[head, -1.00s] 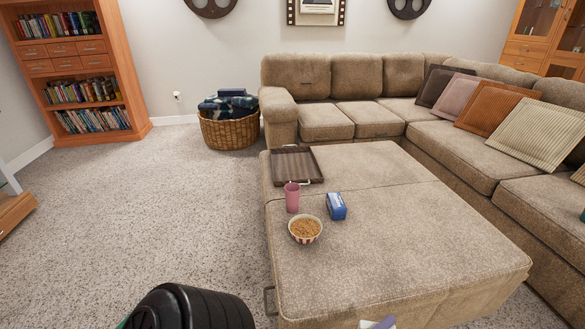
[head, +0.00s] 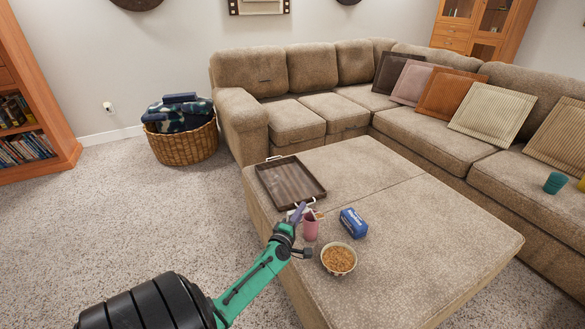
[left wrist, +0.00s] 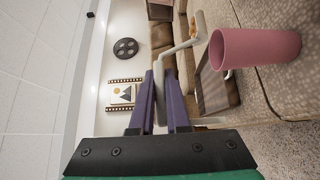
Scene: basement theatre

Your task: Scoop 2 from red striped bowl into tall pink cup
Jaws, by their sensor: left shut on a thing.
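The tall pink cup (head: 311,229) stands on the ottoman beside the tray; it shows large at the right of the left wrist view (left wrist: 255,48). The bowl (head: 339,259), full of small golden-brown pieces, stands in front of it to the right. My left gripper (head: 299,211) is close to the cup, on its left side near the rim. Its purple fingers (left wrist: 167,85) are shut on a pale scoop (left wrist: 179,48) with a bent handle. Something brownish shows at the scoop's head, too small to tell clearly. My right gripper is out of view.
A dark tray (head: 266,180) with pale handles lies behind the cup. A blue box (head: 353,223) stands right of the cup. The ottoman's right part (head: 440,230) is clear. A teal cup (head: 555,183) sits on the sofa at right.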

